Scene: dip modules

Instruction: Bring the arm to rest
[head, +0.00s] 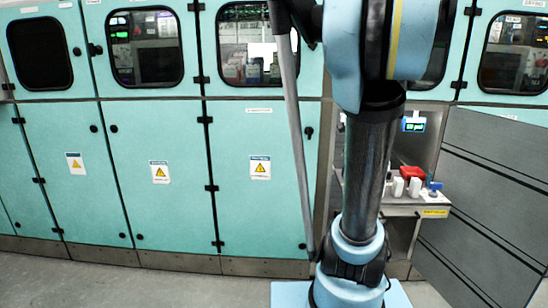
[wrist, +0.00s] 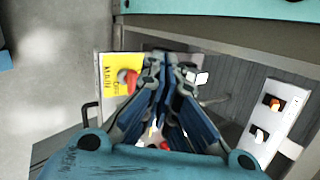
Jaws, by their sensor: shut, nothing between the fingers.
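My gripper (wrist: 168,65) is in the wrist view only, its two dark linked fingers closed together with nothing between them. In the head view my arm stands up through the middle of the picture and its upper part leaves the top edge, so the gripper is out of sight there. In the wrist view the fingertips appear over a grey recess, between a yellow label panel (wrist: 112,72) with a red knob (wrist: 128,80) on the left and a pale switch panel (wrist: 270,120) on the right. I cannot tell how far the tips are from these.
A row of teal cabinets (head: 160,130) with windows lines the back. Right of my arm, a recessed station holds a small shelf (head: 408,203) with red, white and blue items and a lit display (head: 413,124). Grey panels (head: 490,190) stand at the right. Open floor (head: 100,285) lies front left.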

